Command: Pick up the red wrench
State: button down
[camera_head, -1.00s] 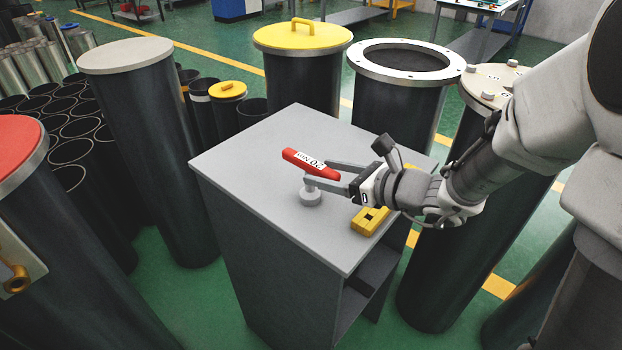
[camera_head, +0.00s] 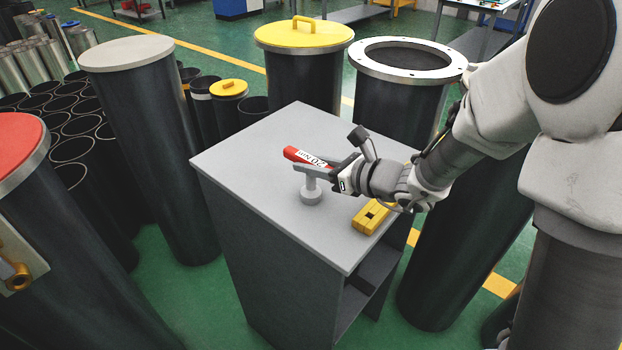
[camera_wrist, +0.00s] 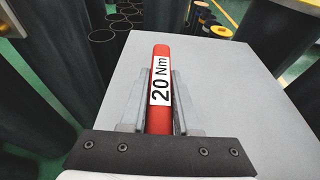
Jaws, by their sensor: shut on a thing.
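The red wrench (camera_head: 298,155), with a white label, is above the grey cabinet top (camera_head: 250,150). Its grey round head (camera_head: 311,192) is below the red handle, at or just over the surface; I cannot tell which. My gripper (camera_head: 322,170) reaches in from the right and is shut on the red handle. In the wrist view the wrench (camera_wrist: 160,62) lies lengthwise between the two grey fingers (camera_wrist: 159,100), with "20 Nm" on its label.
A yellow block (camera_head: 371,217) lies on the cabinet top near its right edge. Tall dark cylinders surround the cabinet, including a yellow-lidded one (camera_head: 303,36) and an open flanged one (camera_head: 407,60) behind. The left part of the top is clear.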

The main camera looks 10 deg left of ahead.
jog(key=shift+r, duration=0.2)
dwell(0.4)
jog(key=shift+r, duration=0.25)
jog(key=r, duration=0.2)
jog(key=r+p, duration=0.1)
jog(key=r, duration=0.1)
jog(key=shift+w+d, duration=0.1)
jog(key=shift+d, duration=0.2)
jog(key=d+r+p, duration=0.1)
jog(key=d+r, duration=0.5)
jog(key=d, duration=0.5)
jog(key=shift+d+r, duration=0.1)
